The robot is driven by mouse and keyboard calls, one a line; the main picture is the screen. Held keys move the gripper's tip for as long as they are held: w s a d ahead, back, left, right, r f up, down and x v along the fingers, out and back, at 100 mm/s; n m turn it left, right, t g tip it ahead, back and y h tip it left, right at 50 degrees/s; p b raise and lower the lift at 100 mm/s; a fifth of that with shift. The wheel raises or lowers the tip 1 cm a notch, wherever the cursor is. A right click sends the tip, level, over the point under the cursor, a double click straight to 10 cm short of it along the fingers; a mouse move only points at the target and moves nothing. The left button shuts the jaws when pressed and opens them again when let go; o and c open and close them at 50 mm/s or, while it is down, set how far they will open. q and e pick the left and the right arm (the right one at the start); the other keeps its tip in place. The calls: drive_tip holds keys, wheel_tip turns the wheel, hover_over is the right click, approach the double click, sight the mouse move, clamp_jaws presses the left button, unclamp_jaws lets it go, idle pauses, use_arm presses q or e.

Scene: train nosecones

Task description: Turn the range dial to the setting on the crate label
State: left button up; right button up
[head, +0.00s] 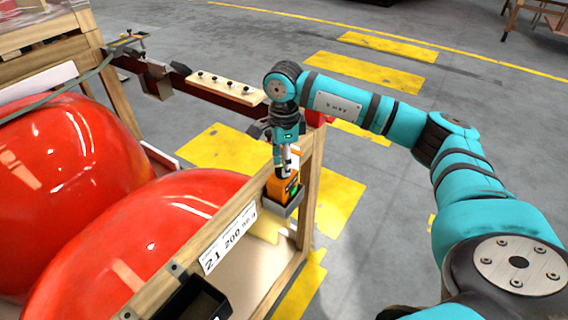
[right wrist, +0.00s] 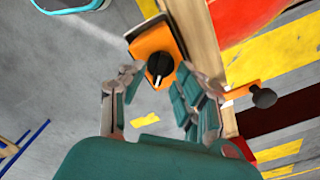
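The orange meter (head: 283,188) sits in a grey holder at the corner of a wooden crate (head: 304,205). Its black range dial (right wrist: 160,66) shows in the right wrist view, with a pale pointer mark; the setting is too small to read. The white crate label (head: 229,238) is on the crate's top rail and seems to read "21 200" plus smaller characters that are unclear. My right gripper (head: 284,168) points down just above the meter. In the right wrist view its fingers (right wrist: 156,84) are apart, one on either side of the dial, with nothing visibly held. My left gripper is out of view.
Large red nosecones (head: 150,235) fill the crate on the left. A dark bin (head: 197,300) hangs on the rail at the front. A wooden strip with knobs (head: 226,87) lies on a dark red beam behind. Grey floor with yellow stripes (head: 366,70) is open to the right.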

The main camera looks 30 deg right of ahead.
wheel_tip(320, 180, up, 11)
idle(0.3)
idle(0.4)
